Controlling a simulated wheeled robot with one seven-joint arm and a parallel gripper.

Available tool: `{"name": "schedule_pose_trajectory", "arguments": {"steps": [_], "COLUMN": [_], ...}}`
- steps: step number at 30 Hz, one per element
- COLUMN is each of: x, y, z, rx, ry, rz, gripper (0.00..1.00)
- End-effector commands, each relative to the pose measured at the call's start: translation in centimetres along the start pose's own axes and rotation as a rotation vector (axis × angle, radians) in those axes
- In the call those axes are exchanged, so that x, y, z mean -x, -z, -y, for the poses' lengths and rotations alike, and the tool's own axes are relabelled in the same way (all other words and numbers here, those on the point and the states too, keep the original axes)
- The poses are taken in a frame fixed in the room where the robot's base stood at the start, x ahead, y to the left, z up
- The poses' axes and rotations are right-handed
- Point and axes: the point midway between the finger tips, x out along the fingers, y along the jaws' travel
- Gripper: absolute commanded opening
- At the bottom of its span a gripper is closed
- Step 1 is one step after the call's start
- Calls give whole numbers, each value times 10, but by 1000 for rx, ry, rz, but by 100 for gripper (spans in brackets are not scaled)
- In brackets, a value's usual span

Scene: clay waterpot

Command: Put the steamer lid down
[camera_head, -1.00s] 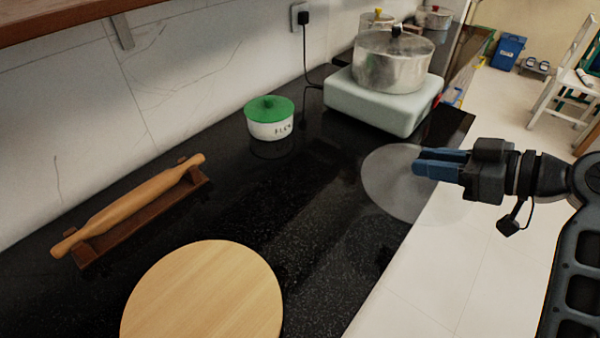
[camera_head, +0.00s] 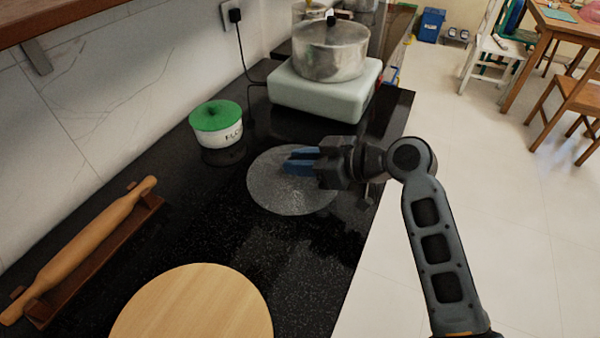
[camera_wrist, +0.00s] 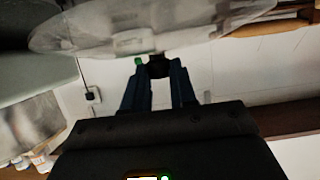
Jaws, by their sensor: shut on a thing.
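The steamer lid (camera_head: 290,197) is a round, clear disc over the black counter in the head view. My gripper (camera_head: 290,161) is shut on it, with its blue fingers near the lid's middle. I cannot tell whether the lid touches the counter. In the wrist view the lid (camera_wrist: 120,32) spreads across the top, and my gripper (camera_wrist: 158,68) has its fingers close together on a dark knob at the lid.
A green-lidded white pot (camera_head: 218,126) stands just left of the lid. A steel pot (camera_head: 328,52) sits on a pale stove (camera_head: 322,98) behind. A round wooden board (camera_head: 195,308) and a rolling pin (camera_head: 85,245) are in front and left. The counter's right edge is near.

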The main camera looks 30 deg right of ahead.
Motion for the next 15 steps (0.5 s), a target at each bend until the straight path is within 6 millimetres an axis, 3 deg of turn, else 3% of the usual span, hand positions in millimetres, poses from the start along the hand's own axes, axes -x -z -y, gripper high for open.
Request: {"name": "schedule_pose_trajectory", "arguments": {"steps": [9, 15], "x": [-15, -17], "y": [-32, -37], "z": [0, 0], "rx": [-2, 0], "ry": [-1, -1], "rz": [0, -1], "gripper": [0, 0]}}
